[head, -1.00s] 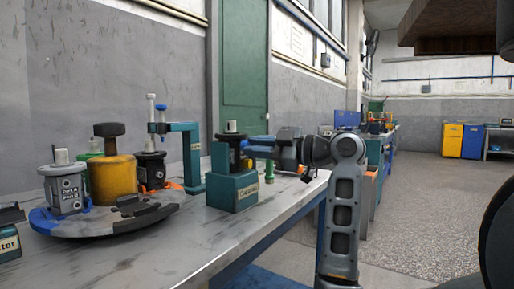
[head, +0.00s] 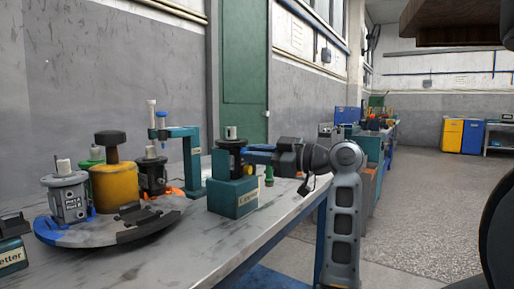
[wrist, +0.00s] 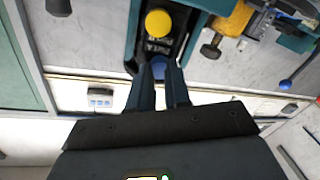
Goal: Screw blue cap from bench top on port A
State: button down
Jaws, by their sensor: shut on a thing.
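The hydraulic motor (head: 231,160) stands upright in the teal fixture (head: 234,194) on the bench, with a dark body and a light shaft on top. In the wrist view a yellow cap (wrist: 158,22) sits on the motor's face, with small lettering between it and my fingers. My gripper (wrist: 159,72) is shut on the blue cap (wrist: 158,67), right at the motor's face. The port behind the blue cap is hidden, and I cannot tell how far the cap is seated. In the head view my gripper (head: 258,155) reaches the motor from the right.
A round turntable (head: 95,234) at left carries a grey motor (head: 69,200), a yellow motor (head: 114,188) and others. A teal stand (head: 192,165) is behind. A labelled teal box (head: 10,254) is at far left. The bench front (head: 180,262) is clear.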

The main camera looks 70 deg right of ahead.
jog(key=m+p, duration=0.2)
jog(key=shift+m+p, duration=0.3)
jog(key=c, duration=1.2)
grip_release()
jog(key=s, duration=0.3)
jog(key=shift+s+a, duration=0.15)
jog(key=shift+s, duration=0.1)
